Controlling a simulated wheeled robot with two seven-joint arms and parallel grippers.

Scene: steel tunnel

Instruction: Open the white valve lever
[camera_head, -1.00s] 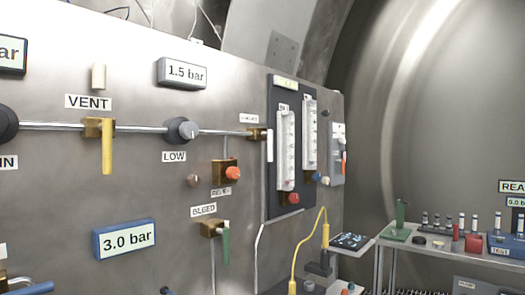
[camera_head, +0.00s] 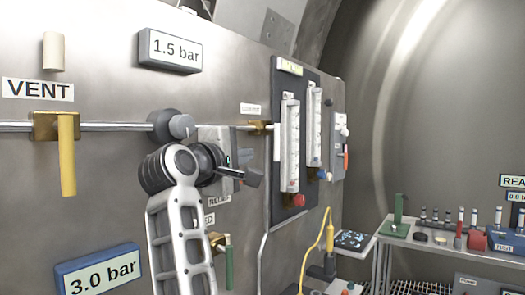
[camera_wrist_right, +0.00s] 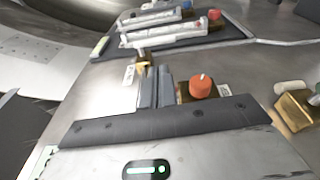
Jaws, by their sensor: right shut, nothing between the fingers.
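The white valve lever (camera_head: 277,143) hangs straight down beside its brass valve (camera_head: 258,127) on the steel panel, at the right end of the horizontal pipe. My right gripper (camera_head: 246,138) is in front of the panel, left of the lever. Its fingers are shut, empty and apart from the lever. In the right wrist view the shut grey fingers (camera_wrist_right: 152,88) point towards the brass valve (camera_wrist_right: 143,63); I cannot clearly make out the lever there. My left gripper is not in view.
An orange relief knob (camera_wrist_right: 201,86) sits close beside the fingers in the right wrist view. Flowmeters (camera_head: 290,145) on a dark board stand right of the lever. A yellow VENT lever (camera_head: 68,155) and a green bleed lever (camera_head: 229,268) hang nearby. A bench (camera_head: 400,238) stands at right.

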